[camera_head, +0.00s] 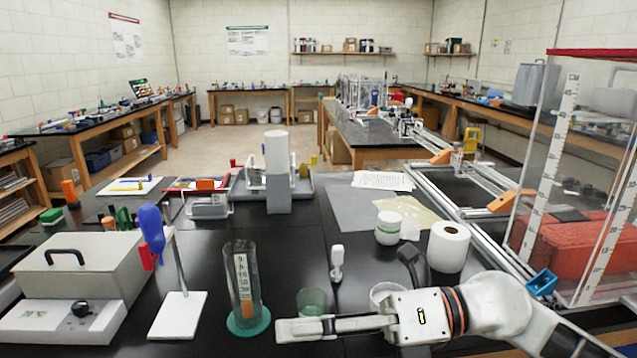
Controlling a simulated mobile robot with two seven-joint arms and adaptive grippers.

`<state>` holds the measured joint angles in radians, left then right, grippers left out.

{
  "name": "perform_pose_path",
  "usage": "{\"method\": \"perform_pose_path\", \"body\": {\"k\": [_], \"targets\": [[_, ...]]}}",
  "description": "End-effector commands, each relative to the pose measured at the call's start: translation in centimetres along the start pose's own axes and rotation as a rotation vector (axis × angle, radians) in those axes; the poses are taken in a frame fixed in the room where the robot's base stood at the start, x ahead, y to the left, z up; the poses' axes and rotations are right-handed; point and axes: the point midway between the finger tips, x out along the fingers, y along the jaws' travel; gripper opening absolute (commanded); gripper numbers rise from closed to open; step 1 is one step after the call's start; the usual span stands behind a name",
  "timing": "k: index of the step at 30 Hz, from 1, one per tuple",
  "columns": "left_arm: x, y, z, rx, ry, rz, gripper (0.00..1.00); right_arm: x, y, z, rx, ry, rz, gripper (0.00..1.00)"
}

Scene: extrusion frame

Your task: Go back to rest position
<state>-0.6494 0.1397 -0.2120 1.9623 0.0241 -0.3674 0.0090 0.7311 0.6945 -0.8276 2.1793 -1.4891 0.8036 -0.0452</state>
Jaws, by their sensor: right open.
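My right arm reaches in from the lower right corner, and its white and black body lies low across the front of the black bench (270,225). My right gripper (300,328) points left and is open, with nothing seen between its fingers. It appears in front of the green-based glass cylinder (245,280) and a small greenish beaker (312,300), partly covering the beaker. Whether it touches either cannot be told. My left gripper is not in view. The aluminium extrusion frame (465,215) runs along the right of the bench, beyond my arm.
A white paper roll (448,246), a lidded white jar (388,228) and a black-handled item stand behind my right arm. A grey box (82,265) and a stand (178,315) are at left. A clear tank (590,170) is at right. The middle bench is fairly clear.

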Motion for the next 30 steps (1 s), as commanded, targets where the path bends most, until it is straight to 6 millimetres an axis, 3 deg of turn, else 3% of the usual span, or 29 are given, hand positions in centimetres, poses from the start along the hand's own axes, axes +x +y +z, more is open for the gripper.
{"method": "perform_pose_path", "body": {"k": [3, 8, 12, 15, 20, 24, 30], "targets": [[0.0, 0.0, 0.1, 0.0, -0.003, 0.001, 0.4, 0.0, 3.0, 3.4, 0.095, -0.25, 0.16, 0.41], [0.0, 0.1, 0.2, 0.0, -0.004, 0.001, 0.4, -3.8, 3.6, 8.6, 0.264, -0.621, 0.288, 0.41], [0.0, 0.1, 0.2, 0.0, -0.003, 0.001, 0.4, -9.5, 0.3, 11.3, 0.45, -0.959, 0.315, 0.41], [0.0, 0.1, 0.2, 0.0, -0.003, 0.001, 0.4, -14.2, -3.8, 11.2, 0.6, -1.194, 0.284, 0.41], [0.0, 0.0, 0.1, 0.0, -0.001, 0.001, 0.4, -21.3, -11.3, 7.2, 0.841, -1.528, 0.153, 0.41], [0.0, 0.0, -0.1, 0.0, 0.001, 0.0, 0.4, -26.0, -16.8, 0.7, 1.037, -1.752, -0.015, 0.41], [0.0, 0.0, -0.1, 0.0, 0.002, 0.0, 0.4, -30.6, -21.6, -10.7, 1.283, -1.977, -0.306, 0.41]]}}
